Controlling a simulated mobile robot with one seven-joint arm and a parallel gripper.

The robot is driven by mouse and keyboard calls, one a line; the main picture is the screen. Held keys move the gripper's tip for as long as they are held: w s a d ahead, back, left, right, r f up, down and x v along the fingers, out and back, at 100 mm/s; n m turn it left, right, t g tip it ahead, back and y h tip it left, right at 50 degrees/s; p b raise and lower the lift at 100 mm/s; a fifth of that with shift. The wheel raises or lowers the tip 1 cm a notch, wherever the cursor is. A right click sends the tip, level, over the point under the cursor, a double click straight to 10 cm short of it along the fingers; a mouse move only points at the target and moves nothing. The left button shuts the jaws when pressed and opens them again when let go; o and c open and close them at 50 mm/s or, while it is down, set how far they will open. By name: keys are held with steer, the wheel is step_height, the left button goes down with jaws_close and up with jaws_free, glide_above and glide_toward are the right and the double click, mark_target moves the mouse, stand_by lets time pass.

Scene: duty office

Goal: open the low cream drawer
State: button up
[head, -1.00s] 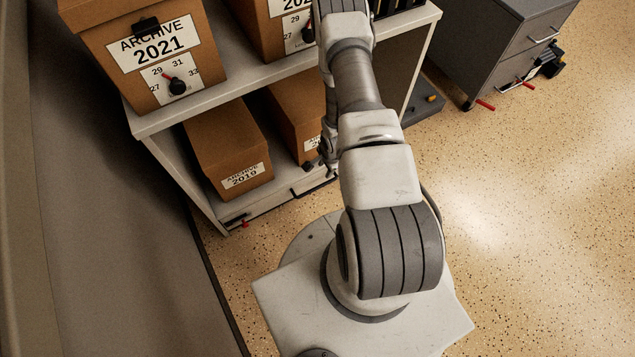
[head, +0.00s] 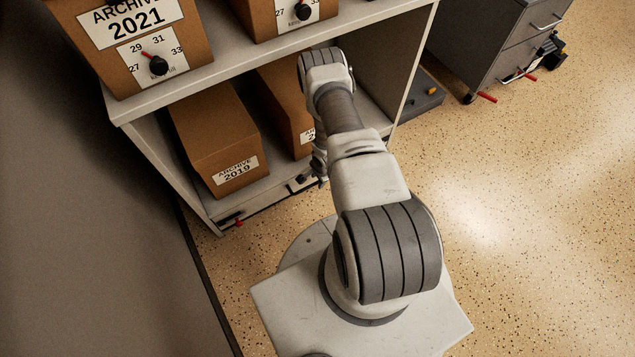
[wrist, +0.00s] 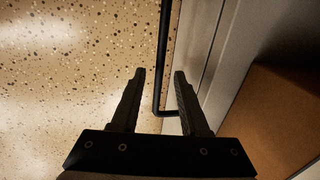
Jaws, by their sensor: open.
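The low cream drawer (head: 268,206) is at the bottom of the cream shelf unit in the head view, partly hidden by my arm. It looks shut. Its front also shows in the wrist view (wrist: 202,45). Its black bar handle (wrist: 164,50) stands off the front and bends back to it at the near end. My gripper (wrist: 159,74) is open, and in the wrist view the handle's end lies between its two fingers. I cannot tell whether either finger touches it. In the head view the gripper is small and dark beside the drawer, mostly hidden.
Brown archive boxes (head: 215,135) stand on the shelves above the drawer. A red-tipped item (head: 238,223) is at the unit's lower left corner. A grey cabinet (head: 500,50) with red-ended parts stands at the upper right. The speckled floor to the right is clear.

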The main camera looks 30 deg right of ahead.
steer(key=shift+w+f, duration=0.1)
steer(key=shift+f, duration=0.4)
jaws_close()
stand_by(1.2)
